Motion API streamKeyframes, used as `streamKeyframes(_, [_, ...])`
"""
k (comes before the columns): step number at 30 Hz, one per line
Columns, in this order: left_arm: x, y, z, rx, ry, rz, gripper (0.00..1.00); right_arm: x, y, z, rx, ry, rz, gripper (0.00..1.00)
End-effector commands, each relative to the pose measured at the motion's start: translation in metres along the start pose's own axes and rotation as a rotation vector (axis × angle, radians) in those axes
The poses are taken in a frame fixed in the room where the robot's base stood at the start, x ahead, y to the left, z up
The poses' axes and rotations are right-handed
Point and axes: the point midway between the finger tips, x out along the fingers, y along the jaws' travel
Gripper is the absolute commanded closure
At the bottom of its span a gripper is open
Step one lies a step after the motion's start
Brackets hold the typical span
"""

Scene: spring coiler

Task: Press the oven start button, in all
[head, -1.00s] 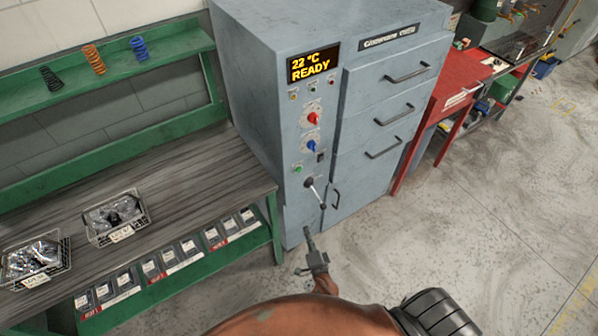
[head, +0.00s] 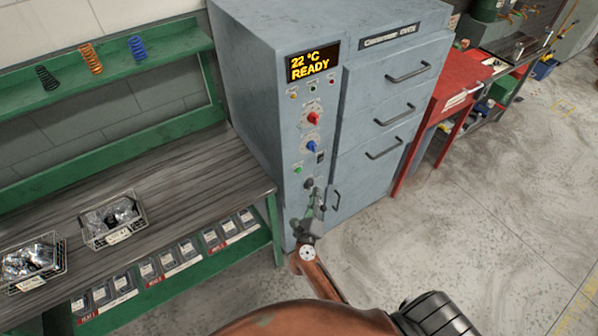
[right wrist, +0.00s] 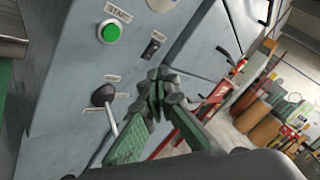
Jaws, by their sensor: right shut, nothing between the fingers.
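The grey oven (head: 270,90) stands in the middle of the head view, its display (head: 313,63) reading 22 °C READY. Its round green start button (head: 297,169) is low on the control panel. In the right wrist view the button (right wrist: 110,32) sits under a START label, uncovered. My right gripper (head: 318,192) is in front of the lower panel, below and right of the button. In the right wrist view its green-padded fingers (right wrist: 158,88) are closed together and empty, with the button up and left of them. My left gripper is not in view.
A lever switch (right wrist: 103,95) lies below the button, left of the fingers. A dark rocker switch (right wrist: 152,47) is right of the button. A green workbench (head: 130,215) with wire baskets stands left of the oven, a red table (head: 460,80) right. The front floor is open.

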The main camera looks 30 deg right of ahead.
Motion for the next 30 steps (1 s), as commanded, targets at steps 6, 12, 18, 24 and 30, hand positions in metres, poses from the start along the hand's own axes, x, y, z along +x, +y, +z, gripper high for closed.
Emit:
streamKeyframes(6, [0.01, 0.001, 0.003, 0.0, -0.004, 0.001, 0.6, 0.017, 0.014, 0.011, 0.0, -0.002, -0.001, 1.0])
streamKeyframes(12, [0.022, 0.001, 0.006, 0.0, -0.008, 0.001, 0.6, 0.037, 0.029, 0.025, -0.001, -0.003, 0.0, 1.0])
streamKeyframes(18, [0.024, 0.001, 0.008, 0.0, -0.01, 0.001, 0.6, 0.051, 0.038, 0.037, -0.002, -0.001, 0.0, 1.0])
streamKeyframes(24, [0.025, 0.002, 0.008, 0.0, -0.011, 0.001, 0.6, 0.058, 0.043, 0.042, -0.002, -0.001, 0.001, 1.0])
streamKeyframes(30, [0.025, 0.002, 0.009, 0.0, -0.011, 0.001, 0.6, 0.059, 0.043, 0.043, -0.002, -0.001, 0.0, 1.0])
